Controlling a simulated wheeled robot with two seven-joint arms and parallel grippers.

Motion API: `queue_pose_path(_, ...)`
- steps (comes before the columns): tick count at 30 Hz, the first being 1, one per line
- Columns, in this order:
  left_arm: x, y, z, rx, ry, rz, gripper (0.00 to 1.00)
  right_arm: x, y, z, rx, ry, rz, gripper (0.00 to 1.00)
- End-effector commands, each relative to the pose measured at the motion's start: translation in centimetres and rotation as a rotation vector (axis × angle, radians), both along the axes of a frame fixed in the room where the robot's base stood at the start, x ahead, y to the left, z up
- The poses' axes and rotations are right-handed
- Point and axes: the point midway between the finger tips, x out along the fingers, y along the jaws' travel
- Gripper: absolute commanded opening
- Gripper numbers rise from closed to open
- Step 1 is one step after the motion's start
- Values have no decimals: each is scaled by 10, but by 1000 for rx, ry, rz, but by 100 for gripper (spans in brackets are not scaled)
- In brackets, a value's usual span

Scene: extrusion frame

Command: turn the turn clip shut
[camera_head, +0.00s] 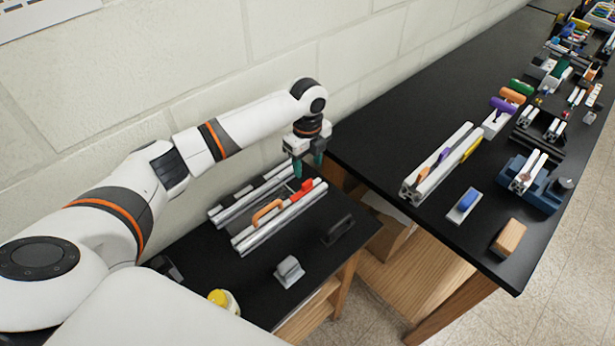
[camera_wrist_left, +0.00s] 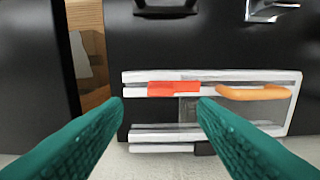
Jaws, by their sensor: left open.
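The extrusion frame (camera_head: 240,236) lies on the small black table, made of silver rails with a gap between them. A red piece (camera_head: 311,184), which looks like the turn clip, sits on the near rail; in the left wrist view the red piece (camera_wrist_left: 173,89) lies along that rail. An orange handle (camera_head: 267,211) is on the same rail, also in the left wrist view (camera_wrist_left: 253,93). My left gripper (camera_head: 308,165) points down above the frame's far right end. Its green fingers (camera_wrist_left: 161,103) are apart with nothing between them. My right gripper is out of view.
A grey block (camera_head: 289,270), a dark handle-like part (camera_head: 338,230) and a yellow-topped object (camera_head: 222,299) stand on the small table. The wall (camera_head: 200,70) is close behind. A larger black table (camera_head: 390,130) at right carries many parts.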

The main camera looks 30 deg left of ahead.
Motion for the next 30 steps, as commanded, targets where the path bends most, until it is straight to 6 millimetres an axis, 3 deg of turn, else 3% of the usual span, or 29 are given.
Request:
queue_pose_path(4,1,0,28,0,-4,-1,53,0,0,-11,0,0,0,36)
queue_pose_path(10,0,0,50,1,-1,0,53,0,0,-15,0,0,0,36)
queue_pose_path(30,0,0,54,0,1,-1,53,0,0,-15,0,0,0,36)
